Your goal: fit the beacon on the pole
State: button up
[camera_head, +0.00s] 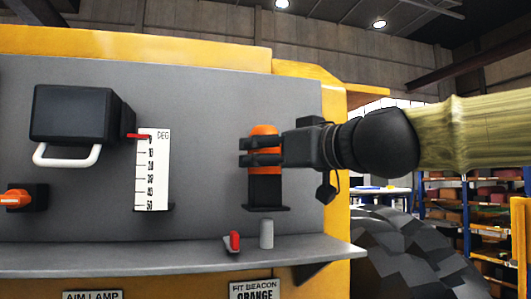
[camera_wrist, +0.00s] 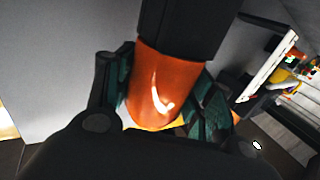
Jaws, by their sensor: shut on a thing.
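The beacon has an orange dome (camera_head: 264,130) with a black lower part (camera_head: 265,187) and is upright. In the wrist view the orange dome (camera_wrist: 163,88) lies between the finger pads, with the black part beyond it. My gripper (camera_head: 262,151) reaches in from the right and is shut on the dome. The black part ends at a flat black ledge or flange (camera_head: 266,208); I cannot tell whether it rests there. A short grey post (camera_head: 266,232), perhaps the pole, stands below on the shelf, apart from the beacon.
The grey shelf (camera_head: 150,258) runs along the panel, with a small red-topped lever (camera_head: 235,240) beside the post. A black lamp box (camera_head: 72,113), an orange knob (camera_head: 16,198) and a degree scale (camera_head: 152,170) are to the left.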

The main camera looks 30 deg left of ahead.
aim_at(276, 192)
jog(key=shift+w+f, duration=0.25)
jog(key=shift+w, duration=0.3)
jog(key=shift+w+f, duration=0.2)
jog(key=shift+w, duration=0.35)
jog(key=shift+s+r, duration=0.2)
jog(key=shift+s, duration=0.35)
jog(key=shift+s+r, duration=0.15)
jog(key=shift+s, duration=0.35)
jog(key=shift+w+f, duration=0.25)
jog(key=shift+w, duration=0.45)
jog(key=shift+s+r, duration=0.1)
jog(key=shift+s, duration=0.5)
jog(key=shift+w+b, duration=0.1)
jog(key=shift+b, duration=0.2)
jog(key=shift+w, duration=0.3)
jog(key=shift+s+b, duration=0.1)
jog(key=shift+b, duration=0.25)
jog(key=shift+f+b, duration=2.95)
jog(key=shift+f, duration=0.25)
jog(key=o, duration=1.3)
